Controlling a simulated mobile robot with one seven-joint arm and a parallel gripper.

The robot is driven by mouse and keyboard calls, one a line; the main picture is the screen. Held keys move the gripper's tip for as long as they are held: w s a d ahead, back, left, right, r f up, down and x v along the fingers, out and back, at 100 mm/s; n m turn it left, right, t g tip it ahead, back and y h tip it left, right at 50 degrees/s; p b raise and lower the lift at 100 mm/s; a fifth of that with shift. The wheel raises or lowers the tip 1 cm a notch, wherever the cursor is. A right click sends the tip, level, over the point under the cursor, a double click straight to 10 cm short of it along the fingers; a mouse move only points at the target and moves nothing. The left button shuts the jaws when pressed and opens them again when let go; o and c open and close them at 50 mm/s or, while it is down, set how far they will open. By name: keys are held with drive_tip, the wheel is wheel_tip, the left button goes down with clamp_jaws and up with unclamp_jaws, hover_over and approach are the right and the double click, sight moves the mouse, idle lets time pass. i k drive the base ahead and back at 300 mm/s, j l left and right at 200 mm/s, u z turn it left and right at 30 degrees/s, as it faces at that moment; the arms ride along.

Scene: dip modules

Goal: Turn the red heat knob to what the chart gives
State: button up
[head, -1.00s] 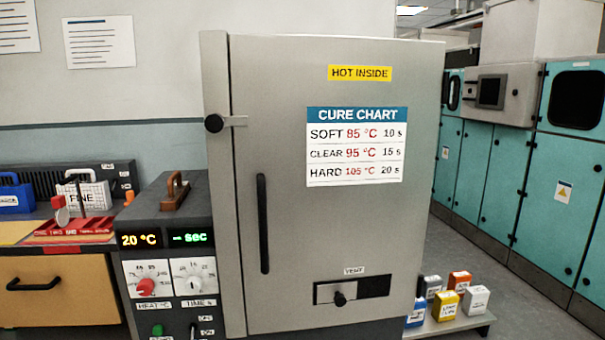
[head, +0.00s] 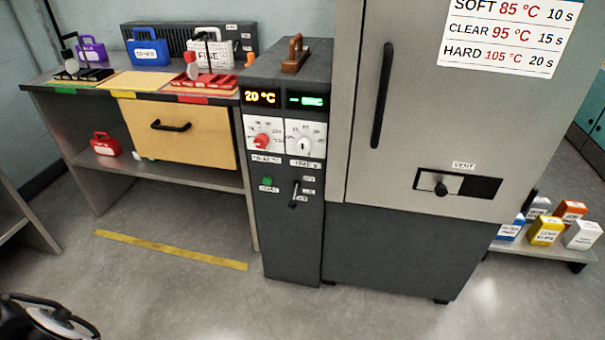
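The red heat knob (head: 262,141) sits on a white dial plate at the upper left of the dark control box, left of a white time knob (head: 303,145). Its pointer direction is too small to read surely. Above it an orange display (head: 262,97) reads 20 °C; the green display (head: 305,101) beside it is hard to read. The cure chart (head: 508,50) on the oven door lists SOFT 85 °C 10 s, CLEAR 95 °C 15 s, HARD 105 °C 20 s; its heading is cut off. A black and white part at the lower left may be mine; I see no gripper fingers.
The oven (head: 420,130) stands right of the control box, with a vent slider (head: 441,188). A bench (head: 60,85) at left carries coloured cases and a red tray. Small boxes stand on a low shelf at right. The floor (head: 190,300) in front is clear, with a yellow strip (head: 170,250).

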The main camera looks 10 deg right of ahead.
sight(262, 141)
drive_tip(key=i+j, duration=0.1)
drive_tip(key=j, duration=0.3)
drive_tip(key=i+j, duration=0.1)
drive_tip(key=j, duration=0.35)
drive_tip(key=i+j, duration=0.1)
drive_tip(key=j, duration=0.3)
drive_tip(key=i+j+z, duration=0.1)
drive_tip(key=j, duration=0.3)
